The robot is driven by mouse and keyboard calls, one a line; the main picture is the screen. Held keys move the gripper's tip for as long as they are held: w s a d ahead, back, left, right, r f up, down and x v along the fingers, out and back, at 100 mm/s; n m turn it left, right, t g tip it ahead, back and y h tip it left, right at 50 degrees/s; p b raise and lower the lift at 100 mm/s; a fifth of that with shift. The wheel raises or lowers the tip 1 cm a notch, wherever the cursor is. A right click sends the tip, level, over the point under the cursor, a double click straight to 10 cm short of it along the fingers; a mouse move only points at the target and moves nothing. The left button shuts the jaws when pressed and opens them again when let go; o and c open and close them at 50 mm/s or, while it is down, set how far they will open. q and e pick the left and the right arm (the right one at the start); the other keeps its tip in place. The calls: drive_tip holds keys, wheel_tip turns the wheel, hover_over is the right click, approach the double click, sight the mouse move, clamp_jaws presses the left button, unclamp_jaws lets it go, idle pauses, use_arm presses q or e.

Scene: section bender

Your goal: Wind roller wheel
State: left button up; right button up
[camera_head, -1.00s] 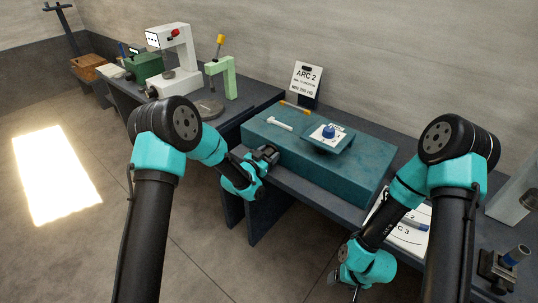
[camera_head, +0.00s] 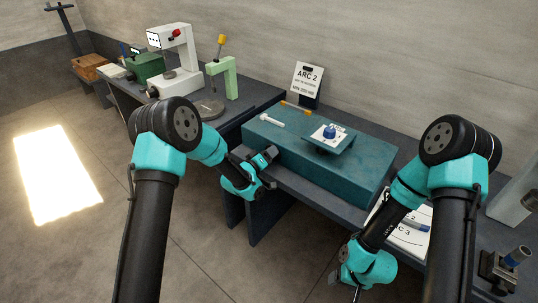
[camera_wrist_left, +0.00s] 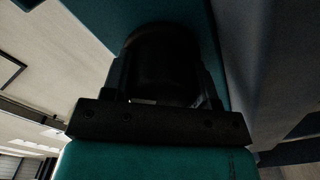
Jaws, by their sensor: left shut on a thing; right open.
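The section bender (camera_head: 350,175) is a teal block on the dark bench, with a blue knob (camera_head: 329,132) on a raised plate and a white rod-like part (camera_head: 271,120) on its top. My left gripper (camera_head: 268,164) is at the block's near left side, shut on a dark round part (camera_wrist_left: 165,60), likely the roller wheel. In the left wrist view that part fills the space between the fingers; its outline is mostly lost in shadow. My right gripper (camera_head: 347,287) is open and empty, low in front of the bench, apart from the bender.
An "ARC 2" sign (camera_head: 308,80) stands behind the bender. White sheets (camera_head: 408,238) lie at the bench's right, partly behind my right arm. A green clamp stand (camera_head: 224,75) and a white machine (camera_head: 172,58) stand on the left bench. The floor in front is clear.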

use_arm(q)
drive_tip(key=n, duration=0.3)
drive_tip(key=shift+f+n, duration=0.1)
drive_tip(key=shift+n, duration=0.3)
drive_tip(key=n, duration=0.4)
drive_tip(key=shift+f, duration=0.1)
drive_tip(key=o, duration=0.9)
drive_tip(key=shift+s+a, duration=0.1)
drive_tip(key=shift+a, duration=0.05)
drive_tip(key=v, duration=1.7)
